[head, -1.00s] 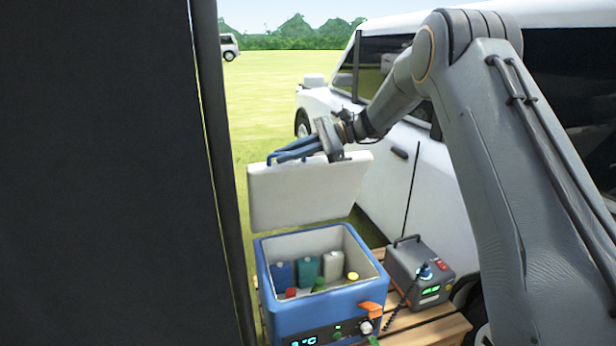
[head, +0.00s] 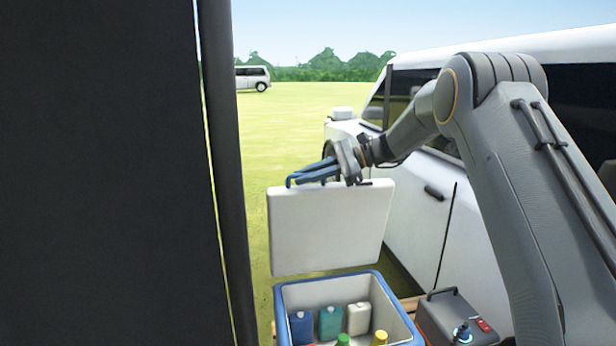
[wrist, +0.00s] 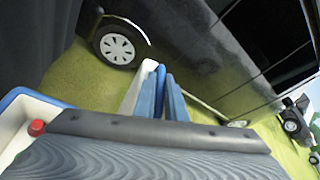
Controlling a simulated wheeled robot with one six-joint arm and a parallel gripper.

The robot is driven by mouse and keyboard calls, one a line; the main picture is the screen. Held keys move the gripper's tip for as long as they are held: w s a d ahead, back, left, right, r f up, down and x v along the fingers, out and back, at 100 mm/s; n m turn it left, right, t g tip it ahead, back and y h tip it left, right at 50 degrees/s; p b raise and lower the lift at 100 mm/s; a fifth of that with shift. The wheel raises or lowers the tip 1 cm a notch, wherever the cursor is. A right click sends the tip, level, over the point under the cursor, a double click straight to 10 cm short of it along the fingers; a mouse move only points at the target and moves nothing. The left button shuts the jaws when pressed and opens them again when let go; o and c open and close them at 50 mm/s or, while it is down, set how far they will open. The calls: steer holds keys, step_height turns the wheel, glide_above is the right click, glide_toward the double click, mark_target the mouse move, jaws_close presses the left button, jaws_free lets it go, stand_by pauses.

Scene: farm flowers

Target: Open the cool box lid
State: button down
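The blue cool box (head: 350,279) stands open, its white inside showing. Its white lid (head: 325,232) stands upright along the far side of the box. My gripper (head: 312,172) is at the lid's top edge, blue fingers pointing left. In the wrist view the fingers (wrist: 160,97) are close together around a darker blue strip, which looks like the lid's handle. The lid's pale edge (wrist: 133,88) shows beside them. A blue rim and white wall of the box (wrist: 25,104) show at the left. The box's front is cut off in the head view.
Several bottles (head: 330,322) stand in the box. A grey power unit (head: 455,318) is to its right. A white vehicle (head: 420,200) stands close behind the lid and arm. A dark panel (head: 100,170) fills the left. Open grass lies beyond.

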mark_target(332, 189)
steer(key=c, duration=1.8)
jaws_free()
steer(key=shift+s+a, duration=0.25)
steer(key=shift+a, duration=0.25)
steer(key=shift+w+d+r, duration=0.15)
steer(key=shift+w+d, duration=0.1)
steer(key=shift+d, duration=0.55)
steer(key=b+v, duration=0.1)
steer(key=v, duration=0.6)
steer(key=shift+b, duration=0.3)
steer(key=shift+w+r+p+v, duration=0.15)
steer(key=shift+w+v, duration=0.15)
steer(key=shift+v, duration=1.1)
steer(key=shift+w+r+p+v, duration=0.1)
steer(key=shift+w+p+v, duration=0.15)
steer(key=shift+v, duration=1.2)
steer(key=shift+w+r+p+v, duration=0.1)
steer(key=shift+w+v, duration=0.2)
steer(key=shift+v, duration=1.1)
